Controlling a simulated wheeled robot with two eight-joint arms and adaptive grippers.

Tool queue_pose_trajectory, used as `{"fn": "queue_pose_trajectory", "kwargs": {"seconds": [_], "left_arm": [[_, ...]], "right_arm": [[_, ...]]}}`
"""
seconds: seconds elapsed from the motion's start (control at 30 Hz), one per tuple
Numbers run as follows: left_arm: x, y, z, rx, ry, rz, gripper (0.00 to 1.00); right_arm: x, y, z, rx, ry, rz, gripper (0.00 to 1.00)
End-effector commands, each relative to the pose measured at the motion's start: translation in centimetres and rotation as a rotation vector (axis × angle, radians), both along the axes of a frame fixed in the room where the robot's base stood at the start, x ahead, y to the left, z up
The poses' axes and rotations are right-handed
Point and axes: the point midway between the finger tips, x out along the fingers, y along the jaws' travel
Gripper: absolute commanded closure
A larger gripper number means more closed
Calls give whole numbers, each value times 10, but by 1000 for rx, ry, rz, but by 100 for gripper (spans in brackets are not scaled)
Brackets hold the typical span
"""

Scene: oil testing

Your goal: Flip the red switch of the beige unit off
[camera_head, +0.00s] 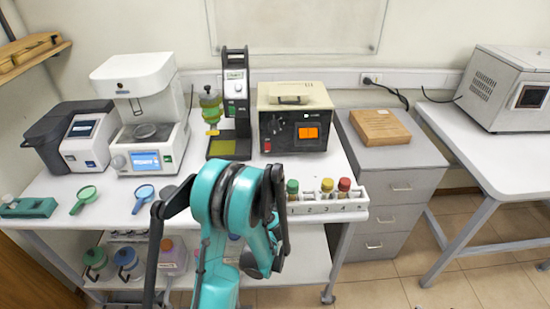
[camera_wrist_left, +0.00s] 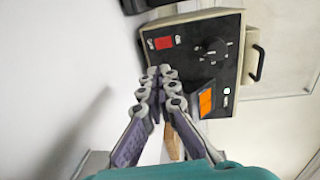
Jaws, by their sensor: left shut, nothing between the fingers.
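The beige unit (camera_head: 296,95) stands on the white table, with a black front, a carrying handle and a lit orange display (camera_head: 308,132). The red switch (camera_head: 267,146) is small at the lower left of that front. In the left wrist view the red switch (camera_wrist_left: 163,42) shows clearly beside a round black knob (camera_wrist_left: 214,51). My left gripper (camera_wrist_left: 161,72) is shut and empty, its fingertips close to the switch; I cannot tell whether they touch the panel. In the head view my teal arm hides the left gripper. My right gripper is not in view.
A black stand (camera_head: 236,95) with a green-yellow vessel is just left of the unit. A white rack (camera_head: 318,206) with several capped samples sits at the table's front right. A wooden box (camera_head: 382,127) lies on the grey cabinet (camera_head: 400,158) to the right.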

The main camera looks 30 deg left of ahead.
Motion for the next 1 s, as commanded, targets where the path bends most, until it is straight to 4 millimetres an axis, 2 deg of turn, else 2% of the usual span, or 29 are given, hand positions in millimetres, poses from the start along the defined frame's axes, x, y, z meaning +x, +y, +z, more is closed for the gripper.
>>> {"fn": "queue_pose_trajectory", "kwargs": {"seconds": [0.4,0.57,1.0], "left_arm": [[1,4,-2,9,-1,1,100],[7,8,-1,9,-2,2,100],[67,45,-6,9,-2,3,100]], "right_arm": [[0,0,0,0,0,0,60],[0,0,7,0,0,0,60],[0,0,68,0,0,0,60]]}}
